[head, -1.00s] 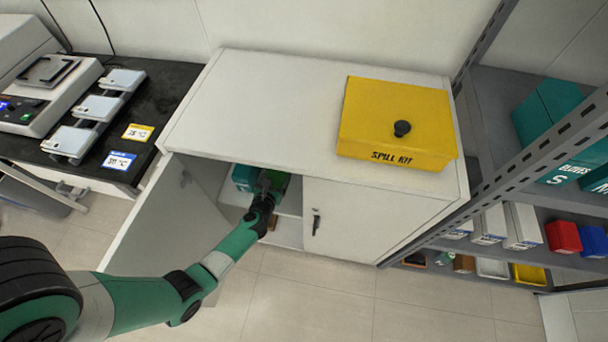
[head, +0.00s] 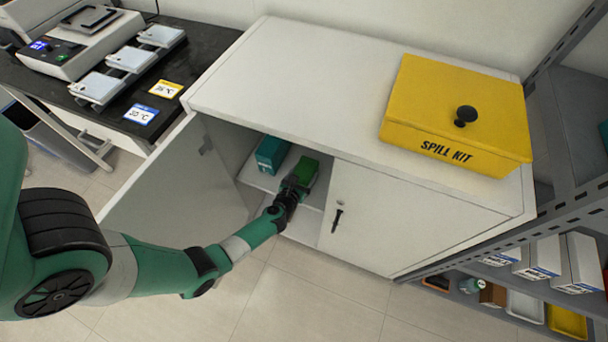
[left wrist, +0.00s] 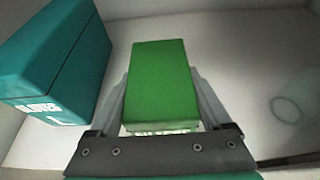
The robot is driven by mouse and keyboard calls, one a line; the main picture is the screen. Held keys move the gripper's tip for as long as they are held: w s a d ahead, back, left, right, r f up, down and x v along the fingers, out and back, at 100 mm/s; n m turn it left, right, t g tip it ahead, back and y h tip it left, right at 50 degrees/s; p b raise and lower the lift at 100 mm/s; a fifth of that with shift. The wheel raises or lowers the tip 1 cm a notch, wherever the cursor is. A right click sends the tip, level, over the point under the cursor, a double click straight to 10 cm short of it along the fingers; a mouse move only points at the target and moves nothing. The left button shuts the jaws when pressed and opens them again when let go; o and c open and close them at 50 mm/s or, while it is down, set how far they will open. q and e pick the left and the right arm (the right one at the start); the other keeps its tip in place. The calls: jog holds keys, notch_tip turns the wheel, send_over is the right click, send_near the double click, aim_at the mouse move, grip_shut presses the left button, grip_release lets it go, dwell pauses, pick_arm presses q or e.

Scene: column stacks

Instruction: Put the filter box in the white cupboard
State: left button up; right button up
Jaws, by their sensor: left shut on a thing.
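The white cupboard (head: 262,82) stands in the middle with its left door (head: 176,180) swung open and its right door shut. My left gripper (head: 297,182) reaches into the open left half and is shut on a green box (head: 306,170), the likely filter box. The green box also shows in the left wrist view (left wrist: 160,84), between the two fingers. It is at the shelf (head: 260,181); I cannot tell whether it touches it. A teal box (head: 271,154) stands to its left, apart from it, and shows in the left wrist view (left wrist: 58,60). My right gripper is out of view.
A yellow spill kit box (head: 455,115) sits on the cupboard top. A dark bench (head: 150,84) with lab devices is at the left. A grey metal rack (head: 560,150) with boxes and trays stands at the right. In the left wrist view, the space right of the green box is mostly clear.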

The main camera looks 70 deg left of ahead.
pick_arm(q)
jog(key=o, duration=1.3)
jog(key=shift+f, duration=0.1)
jog(key=shift+c, duration=0.2)
jog(key=shift+s+d+r+p, duration=0.1)
jog(key=shift+s+r+p, duration=0.05)
jog(key=shift+r+p, duration=0.2)
jog(key=p+v, duration=0.5)
jog(key=v, duration=0.6)
jog(key=shift+s+d, duration=0.25)
